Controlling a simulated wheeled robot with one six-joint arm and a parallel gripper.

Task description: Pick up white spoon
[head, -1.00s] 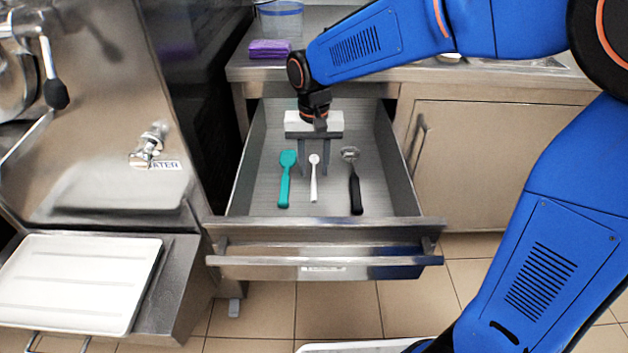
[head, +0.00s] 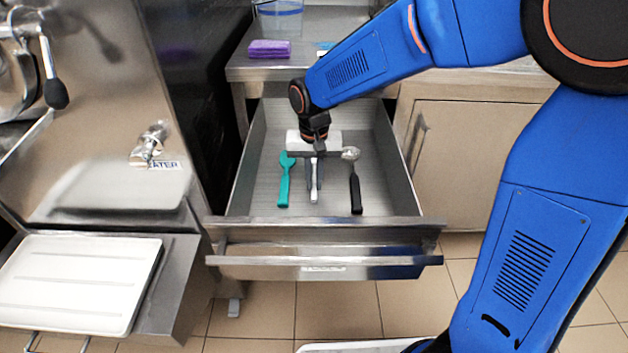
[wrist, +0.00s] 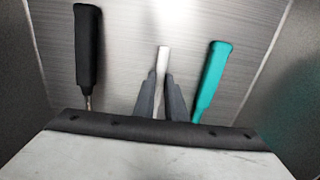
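The white spoon (head: 314,195) lies in the open drawer between two other utensils, its handle pointing to the drawer front. My gripper (head: 314,184) is down in the drawer with its two fingers close together, one on each side of the spoon. In the wrist view, the fingertips (wrist: 162,75) press against both sides of the white handle (wrist: 162,56). The spoon's head is hidden behind the gripper. I see no clear gap between the spoon and the drawer floor.
A teal spatula (head: 284,185) lies just left of the spoon, and a black-handled scoop (head: 356,190) lies to the right. The drawer (head: 402,190) has walls close around. Purple sponges (head: 269,49) sit on the counter. A white tray (head: 75,285) is at lower left.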

